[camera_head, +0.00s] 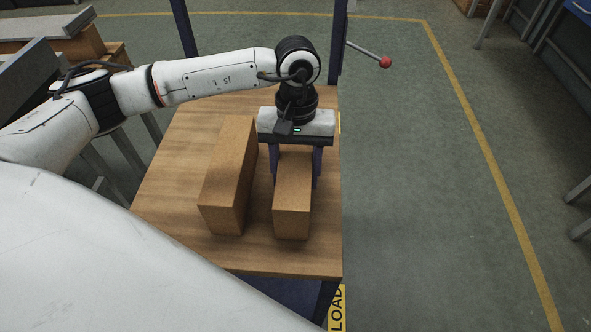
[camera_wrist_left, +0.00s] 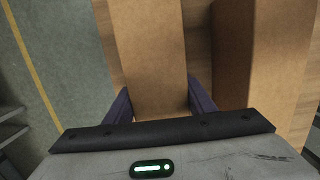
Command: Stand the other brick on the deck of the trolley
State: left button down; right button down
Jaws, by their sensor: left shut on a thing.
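The trolley deck (camera_head: 170,215) is a wooden board at the centre of the head view. Two plain brown bricks are over it, side by side with a narrow gap. My left gripper (camera_head: 295,182) points down and is shut on the right-hand brick (camera_head: 292,212), a finger on each long side. This brick also shows between the fingers in the left wrist view (camera_wrist_left: 147,55). It looks level and at the deck; I cannot tell whether it bears on it. The other brick (camera_head: 228,175) stands free on the deck to its left and shows in the wrist view (camera_wrist_left: 245,60). My right gripper is out of view.
A blue trolley post (camera_head: 338,45) rises behind the deck, near a red-knobbed lever (camera_head: 385,62). A bench with grey slabs (camera_head: 40,25) stands at the left. The green floor right of the trolley is clear, with a yellow line (camera_head: 480,150).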

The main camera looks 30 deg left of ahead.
pick_arm(q)
jog(key=c, duration=1.2)
grip_release()
jog(key=shift+f, duration=0.15)
jog(key=o, duration=0.4)
jog(key=shift+r, duration=0.4)
jog(key=r, duration=0.7)
jog(key=w+r, duration=0.1)
jog(key=r, duration=0.3)
jog(key=shift+w+a+r, duration=0.1)
jog(key=shift+a+r, duration=0.2)
jog(key=shift+a, duration=0.05)
